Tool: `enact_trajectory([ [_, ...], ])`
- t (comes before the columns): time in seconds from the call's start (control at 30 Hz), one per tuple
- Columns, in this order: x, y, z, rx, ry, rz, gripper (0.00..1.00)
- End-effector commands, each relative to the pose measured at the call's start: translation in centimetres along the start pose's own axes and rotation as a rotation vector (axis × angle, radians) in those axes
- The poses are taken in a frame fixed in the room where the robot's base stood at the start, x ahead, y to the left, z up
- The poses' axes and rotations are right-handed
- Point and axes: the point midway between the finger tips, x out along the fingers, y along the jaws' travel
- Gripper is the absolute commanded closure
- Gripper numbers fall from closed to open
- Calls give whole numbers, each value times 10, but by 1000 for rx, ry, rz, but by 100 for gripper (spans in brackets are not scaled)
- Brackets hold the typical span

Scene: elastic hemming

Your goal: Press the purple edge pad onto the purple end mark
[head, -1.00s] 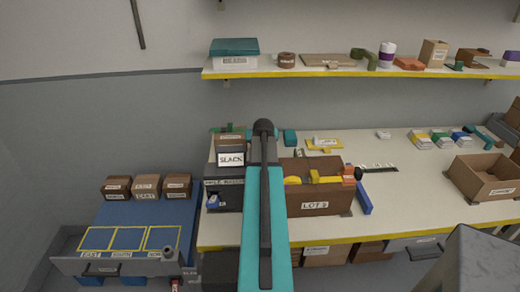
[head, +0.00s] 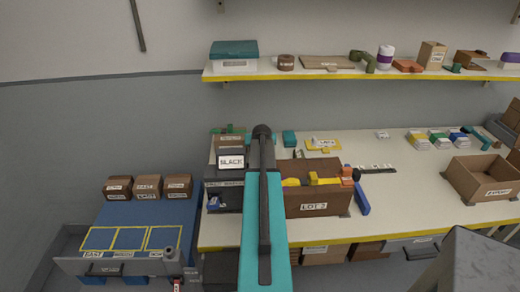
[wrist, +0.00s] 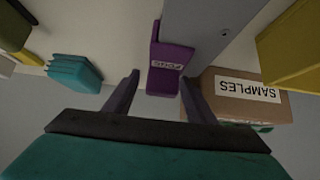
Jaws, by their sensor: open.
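In the wrist view a purple block with a white label (wrist: 165,68) lies beyond my fingertips, beside a grey panel. I cannot tell whether it is the edge pad, and its label is not clearly readable. My gripper (wrist: 160,82) is open, with one finger to each side of the block's near end. The block seems to lie farther off, and no contact shows. In the head view my arm hides the gripper. A small purple thing (head: 511,61) sits at the shelf's right end. I cannot make out the purple end mark in either view.
A SAMPLES box (wrist: 245,95) is close right of my fingers in the wrist view, with teal blocks (wrist: 75,72) at left. In the head view the LOT 2 box (head: 318,203) stands right of my arm. The yellow-edged shelf (head: 300,74) runs above the worktable.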

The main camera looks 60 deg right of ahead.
Motion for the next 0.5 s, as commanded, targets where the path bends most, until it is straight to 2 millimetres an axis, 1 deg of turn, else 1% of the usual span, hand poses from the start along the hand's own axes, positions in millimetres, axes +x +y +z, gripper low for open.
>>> enact_trajectory([
  [0.13,8,0,0,0,0,0,49],
  [0.5,8,-1,0,-1,1,-1,49],
])
